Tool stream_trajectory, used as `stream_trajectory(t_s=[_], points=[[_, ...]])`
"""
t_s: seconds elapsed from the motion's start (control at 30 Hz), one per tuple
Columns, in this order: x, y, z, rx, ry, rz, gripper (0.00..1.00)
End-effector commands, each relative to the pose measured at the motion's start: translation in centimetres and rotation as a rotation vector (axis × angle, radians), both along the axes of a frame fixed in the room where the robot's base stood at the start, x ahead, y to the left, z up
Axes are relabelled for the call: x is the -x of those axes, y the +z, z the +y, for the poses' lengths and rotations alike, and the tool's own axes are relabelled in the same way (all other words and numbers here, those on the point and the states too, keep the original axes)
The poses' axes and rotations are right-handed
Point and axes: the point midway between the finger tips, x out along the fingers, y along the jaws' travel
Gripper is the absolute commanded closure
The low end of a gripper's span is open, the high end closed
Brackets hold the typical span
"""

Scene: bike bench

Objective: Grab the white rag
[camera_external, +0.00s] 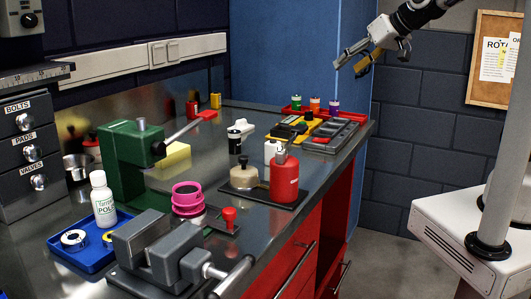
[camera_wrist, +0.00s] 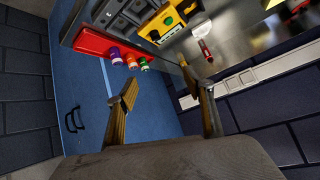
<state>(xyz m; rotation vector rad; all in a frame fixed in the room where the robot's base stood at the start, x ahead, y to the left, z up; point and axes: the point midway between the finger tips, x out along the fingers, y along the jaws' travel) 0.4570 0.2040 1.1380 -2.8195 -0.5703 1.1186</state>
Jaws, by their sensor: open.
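I cannot make out a white rag for certain in either view. My gripper (camera_external: 349,63) is open and empty, high above the far right end of the bench. In the wrist view, my gripper (camera_wrist: 158,72) shows two spread fingers with nothing between them. The bench top shows beyond them.
The metal bench (camera_external: 315,160) holds a red bottle (camera_external: 284,178), a green press (camera_external: 122,160), a grey vise (camera_external: 150,240), a blue tray (camera_external: 80,262) and a red tray (camera_wrist: 92,42) with small bottles. A blue panel (camera_external: 285,50) stands behind.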

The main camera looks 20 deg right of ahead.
Motion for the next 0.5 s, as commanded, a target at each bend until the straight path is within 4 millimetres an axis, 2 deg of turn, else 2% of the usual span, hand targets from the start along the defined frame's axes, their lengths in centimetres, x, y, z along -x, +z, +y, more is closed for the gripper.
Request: stream_trajectory(t_s=[0.03,0.2,0.5], points=[[-0.7,-0.4,1.2,-0.006,0.008,-0.008,0.48],[-3.1,-1.1,4.7,-0.027,0.016,-0.052,0.48],[-6.2,-3.4,10.7,-0.045,0.016,-0.125,0.48]])
